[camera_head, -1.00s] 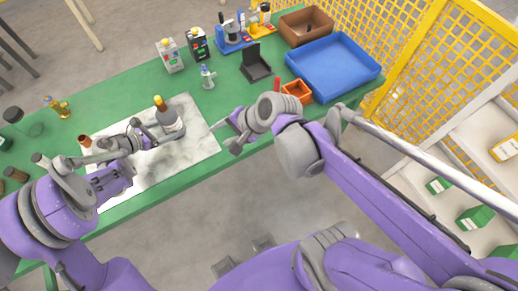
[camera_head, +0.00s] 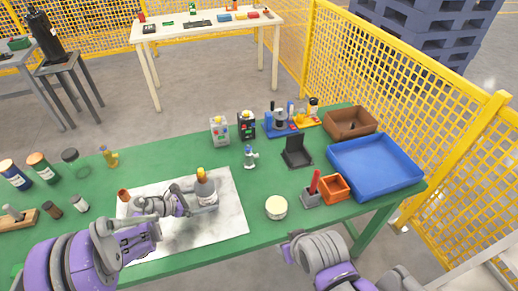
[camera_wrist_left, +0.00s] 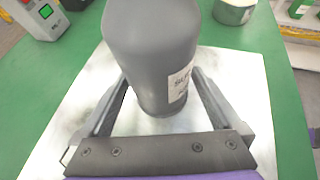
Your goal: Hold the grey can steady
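A cream-topped round tin (camera_head: 276,207) stands right of the sheet. Further right are an orange bin (camera_head: 333,188), a red-handled tool (camera_head: 313,186) and a blue tray (camera_head: 370,165). Two small boxed devices (camera_head: 220,131) stand behind the can. A yellow mesh fence (camera_head: 400,85) borders the right.

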